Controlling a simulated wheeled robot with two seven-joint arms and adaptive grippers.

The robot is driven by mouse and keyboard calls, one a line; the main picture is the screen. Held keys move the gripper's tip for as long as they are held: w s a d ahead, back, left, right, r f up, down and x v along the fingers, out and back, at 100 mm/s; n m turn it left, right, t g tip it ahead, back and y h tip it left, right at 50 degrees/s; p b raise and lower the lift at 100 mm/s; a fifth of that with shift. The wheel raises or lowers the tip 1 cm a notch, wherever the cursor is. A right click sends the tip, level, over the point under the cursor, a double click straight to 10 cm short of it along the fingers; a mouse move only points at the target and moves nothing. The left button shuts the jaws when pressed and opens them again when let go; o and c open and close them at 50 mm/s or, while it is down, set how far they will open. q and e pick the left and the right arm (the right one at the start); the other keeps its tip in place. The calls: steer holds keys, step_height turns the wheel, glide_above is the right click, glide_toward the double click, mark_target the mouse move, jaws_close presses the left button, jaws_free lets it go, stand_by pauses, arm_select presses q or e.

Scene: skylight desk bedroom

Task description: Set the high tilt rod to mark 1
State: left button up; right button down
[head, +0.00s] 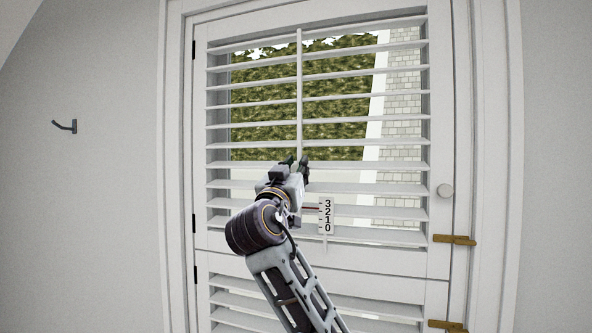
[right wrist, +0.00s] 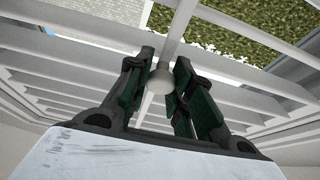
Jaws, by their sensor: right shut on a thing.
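The white tilt rod (head: 299,95) runs vertically down the front of the upper shutter's slats. My right gripper (head: 303,163) is shut on the rod near its lower visible end. In the right wrist view the rod (right wrist: 182,22) ends in a pale round tip (right wrist: 160,82) between the two fingers. A white scale plate (head: 327,215) marked 3, 2, 1, 0 sits to the right of my gripper. A red pointer (head: 312,209) lies about level with the 2. The slats (head: 260,114) are tilted open. My left gripper is not in view.
A lower set of slats (head: 235,300) lies below the cross rail. A dark hook (head: 66,126) is on the left wall. Foliage shows through the slats.

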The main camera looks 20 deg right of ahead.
step_height(320, 180, down, 3)
steer(key=shift+r+b, duration=0.1)
steer(key=shift+b, duration=1.1)
steer(key=c, duration=1.2)
jaws_free()
steer(key=shift+c, duration=0.2)
steer(key=shift+s, duration=0.1)
steer(key=v, duration=1.2)
